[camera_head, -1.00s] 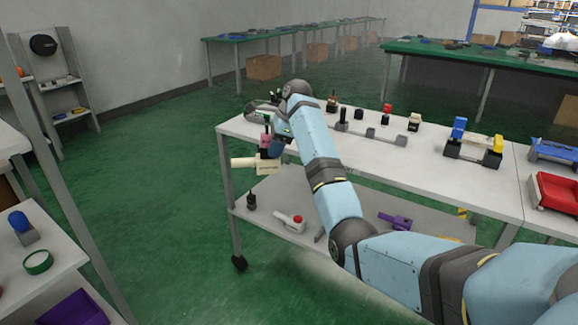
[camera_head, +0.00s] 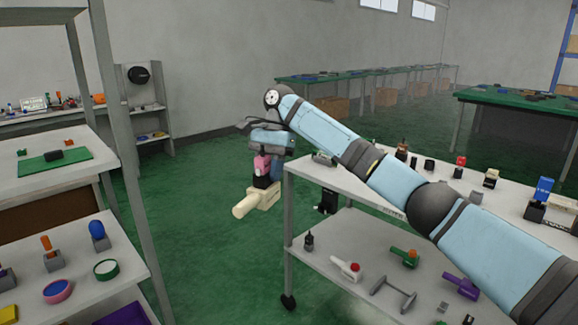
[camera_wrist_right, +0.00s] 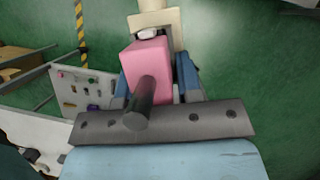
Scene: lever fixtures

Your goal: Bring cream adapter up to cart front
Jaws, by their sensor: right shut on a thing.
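The cream adapter (camera_head: 256,201) hangs in the air left of the cart (camera_head: 345,184), clear of the cart's left end. It has a cylinder pointing to the lower left and a blocky body. A pink block with a dark part sits above it, between it and my right gripper (camera_head: 270,168). The right gripper's blue fingers are shut around the pink block (camera_wrist_right: 150,68). In the right wrist view the cream adapter (camera_wrist_right: 155,20) shows beyond the pink block at the top edge. My left gripper is not in view.
The cart carries several small fixtures on top and loose parts on its lower shelf (camera_head: 340,268). A shelf unit (camera_head: 118,190) stands at the left with a green mat (camera_head: 52,165). Green floor (camera_head: 205,255) lies open between them.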

